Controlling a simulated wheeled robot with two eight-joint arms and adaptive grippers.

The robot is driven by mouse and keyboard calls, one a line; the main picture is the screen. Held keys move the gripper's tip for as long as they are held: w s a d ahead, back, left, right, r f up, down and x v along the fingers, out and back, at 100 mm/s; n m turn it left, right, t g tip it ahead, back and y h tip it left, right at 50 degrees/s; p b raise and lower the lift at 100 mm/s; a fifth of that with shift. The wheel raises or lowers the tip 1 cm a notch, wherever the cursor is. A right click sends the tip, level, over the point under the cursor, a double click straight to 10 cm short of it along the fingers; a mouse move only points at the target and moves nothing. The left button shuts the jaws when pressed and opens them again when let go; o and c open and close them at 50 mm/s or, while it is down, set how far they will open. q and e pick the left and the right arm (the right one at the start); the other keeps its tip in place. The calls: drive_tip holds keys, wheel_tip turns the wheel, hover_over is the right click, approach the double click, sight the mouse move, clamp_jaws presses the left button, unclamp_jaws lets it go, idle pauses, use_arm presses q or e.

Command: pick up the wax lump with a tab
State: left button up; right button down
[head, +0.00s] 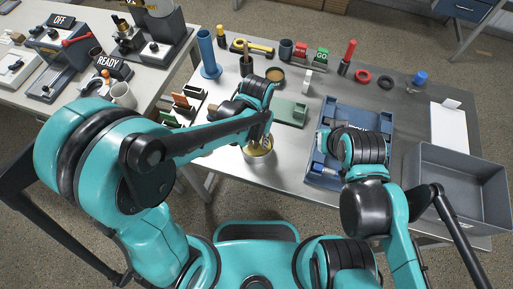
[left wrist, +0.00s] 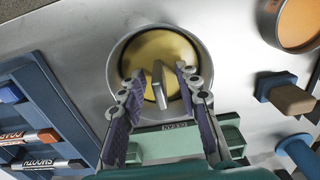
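The wax lump (left wrist: 143,50) is a round yellow mass in a pale round pot (left wrist: 119,60), with an upright grey tab (left wrist: 160,86) near its middle. In the head view the pot (head: 259,149) shows below my left gripper (head: 260,137), with the tab hidden. In the left wrist view my left gripper (left wrist: 158,82) is open, its two fingers on either side of the tab with gaps. Its fingertips are over the pot. My right gripper (head: 330,139) is over the blue tray (head: 325,178); its fingers are too hidden to read.
A green block (left wrist: 222,130) lies close to the pot. A blue rack with labelled pens (left wrist: 50,105) stands at the left, and a wooden handle (left wrist: 292,99) at the right. A grey bin (head: 470,163) stands at the table's right end. Several tools line the table's back.

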use_arm(q)
clamp_jaws()
wheel_tip(320, 180, up, 10)
drive_tip(key=p, duration=0.4)
drive_tip(key=shift+r, duration=0.1)
drive_tip(key=shift+r+p, duration=0.85)
drive_tip(key=shift+r, duration=0.15)
